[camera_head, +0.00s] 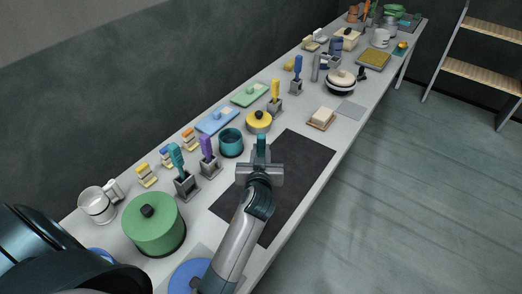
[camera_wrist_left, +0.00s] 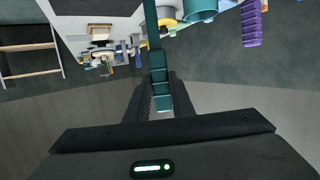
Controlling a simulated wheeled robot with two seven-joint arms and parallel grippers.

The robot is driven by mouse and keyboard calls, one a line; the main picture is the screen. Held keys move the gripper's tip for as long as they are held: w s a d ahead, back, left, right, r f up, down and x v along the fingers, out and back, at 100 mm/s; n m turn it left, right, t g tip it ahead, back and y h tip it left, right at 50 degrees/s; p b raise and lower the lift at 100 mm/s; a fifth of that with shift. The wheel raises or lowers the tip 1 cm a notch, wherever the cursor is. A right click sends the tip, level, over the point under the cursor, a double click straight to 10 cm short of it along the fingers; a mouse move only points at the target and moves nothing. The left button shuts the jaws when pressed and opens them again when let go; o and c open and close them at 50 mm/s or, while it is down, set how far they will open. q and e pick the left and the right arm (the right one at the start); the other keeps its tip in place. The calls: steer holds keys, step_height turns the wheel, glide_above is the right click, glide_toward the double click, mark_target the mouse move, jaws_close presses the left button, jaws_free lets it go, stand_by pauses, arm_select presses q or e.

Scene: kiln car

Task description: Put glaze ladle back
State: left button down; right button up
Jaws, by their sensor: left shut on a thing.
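My left gripper (camera_head: 260,168) is shut on a teal long-handled tool (camera_head: 261,149), which I take for the glaze ladle. The gripper appears over the dark mat (camera_head: 303,162) on the long bench. In the left wrist view the ribbed teal grip (camera_wrist_left: 160,92) sits between the fingers (camera_wrist_left: 160,98), and a straight teal shaft runs up out of the picture. The ladle's far end cannot be made out. A teal pot (camera_head: 231,143) stands just left of the gripper. My right gripper is not in view.
Grey holders with teal (camera_head: 176,159), purple (camera_head: 207,148), yellow (camera_head: 275,91) and blue (camera_head: 298,68) handles stand along the bench. A green lidded pot (camera_head: 154,225), yellow-lidded pot (camera_head: 258,122) and butter-like block on a tray (camera_head: 321,118) are nearby. The mat is bare around the arm.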

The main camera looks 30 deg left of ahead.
arm_select(q)
step_height(320, 180, down, 4)
steer(key=b, duration=0.3)
steer(key=shift+f, duration=0.15)
stand_by(1.0)
steer(key=shift+f, duration=0.3)
stand_by(0.7)
steer(key=shift+f+b, duration=0.35)
steer(key=shift+b, duration=0.05)
stand_by(0.4)
steer(key=c, duration=1.5)
jaws_free()
steer(key=shift+o, duration=0.2)
